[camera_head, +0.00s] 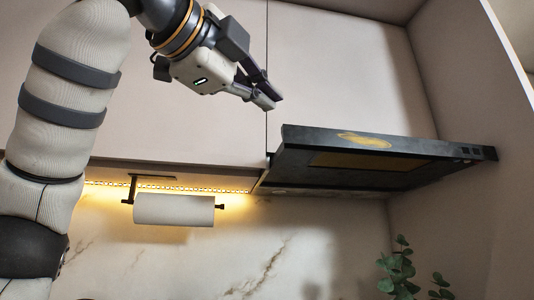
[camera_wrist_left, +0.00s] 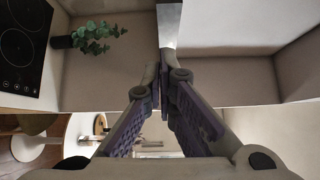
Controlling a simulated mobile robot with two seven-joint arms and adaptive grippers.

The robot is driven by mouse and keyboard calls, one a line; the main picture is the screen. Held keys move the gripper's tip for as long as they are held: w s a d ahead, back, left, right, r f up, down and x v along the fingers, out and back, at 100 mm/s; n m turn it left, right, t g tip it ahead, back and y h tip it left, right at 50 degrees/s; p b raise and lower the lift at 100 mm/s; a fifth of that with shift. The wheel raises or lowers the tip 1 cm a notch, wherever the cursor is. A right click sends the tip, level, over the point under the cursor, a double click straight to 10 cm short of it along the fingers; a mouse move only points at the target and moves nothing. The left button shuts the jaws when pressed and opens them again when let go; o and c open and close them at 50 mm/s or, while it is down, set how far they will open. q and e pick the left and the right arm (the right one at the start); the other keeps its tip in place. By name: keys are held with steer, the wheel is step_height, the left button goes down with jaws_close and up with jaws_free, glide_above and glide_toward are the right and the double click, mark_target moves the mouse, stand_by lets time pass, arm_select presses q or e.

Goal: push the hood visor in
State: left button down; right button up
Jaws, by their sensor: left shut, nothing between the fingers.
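The hood visor (camera_head: 365,142) is a dark slab with a yellowish mark on its front. It juts out below the pale upper cabinets in the head view. My left gripper (camera_head: 266,101) is above and to the left of the visor's near-left corner, with a visible gap between them. Its fingers are shut with nothing between them; they also show together in the left wrist view (camera_wrist_left: 164,88). A narrow grey strip (camera_wrist_left: 169,24) beyond the fingertips there looks like the visor's edge, but I cannot be sure. My right gripper is not in view.
A paper towel roll (camera_head: 174,209) hangs on a holder under the lit cabinet. A green plant (camera_head: 398,270) stands below the visor, beside the right wall (camera_head: 450,215). A black cooktop (camera_wrist_left: 22,45) shows in the left wrist view. The space before the visor looks clear.

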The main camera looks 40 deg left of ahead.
arm_select(q)
glide_toward(297, 141)
steer(key=w+d, duration=0.3)
steer(key=shift+w+a+p, duration=0.2)
steer(key=shift+w+a, duration=0.2)
steer(key=shift+a, duration=0.2)
steer(key=shift+w+a+p, duration=0.15)
steer(key=shift+w+a, duration=0.25)
steer(key=shift+a, duration=0.15)
steer(key=shift+w+a, duration=0.35)
steer(key=shift+a, duration=0.1)
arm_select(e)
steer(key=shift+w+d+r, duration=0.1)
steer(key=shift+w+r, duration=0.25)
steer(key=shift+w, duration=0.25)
arm_select(q)
steer(key=shift+w+a, duration=0.3)
steer(key=shift+a, duration=0.05)
steer(key=w+a, duration=0.7)
steer(key=a, duration=0.3)
steer(key=shift+w, duration=0.35)
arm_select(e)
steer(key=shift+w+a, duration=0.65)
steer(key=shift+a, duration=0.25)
